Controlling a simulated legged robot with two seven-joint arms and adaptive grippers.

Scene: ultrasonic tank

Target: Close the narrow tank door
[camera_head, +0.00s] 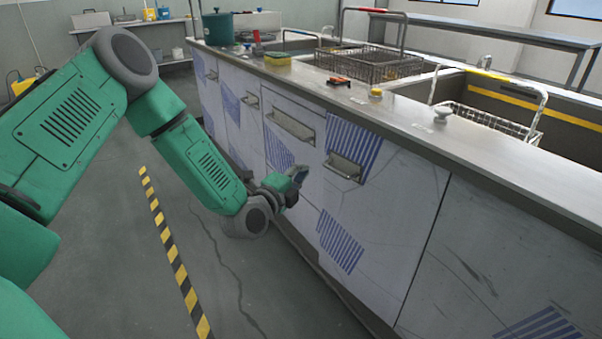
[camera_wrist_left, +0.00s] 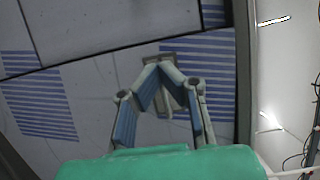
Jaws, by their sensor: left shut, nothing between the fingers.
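The tank front is a row of pale door panels with blue stripes. A narrow panel (camera_head: 377,225) with a metal handle (camera_head: 344,167) stands just right of my left gripper; it looks nearly flush, and I cannot tell whether it is slightly ajar. A panel to its left has a wider handle (camera_head: 292,126). My left gripper (camera_head: 303,173) is in front of the panels, low and left of the narrow panel's handle. In the left wrist view its fingers (camera_wrist_left: 160,68) meet at the tips, empty, partly covering a handle (camera_wrist_left: 182,94); contact is unclear. My right gripper is out of view.
The steel counter top (camera_head: 470,155) overhangs the panels and carries wire baskets (camera_head: 370,62), a sponge (camera_head: 277,59) and a green pot (camera_head: 218,27).

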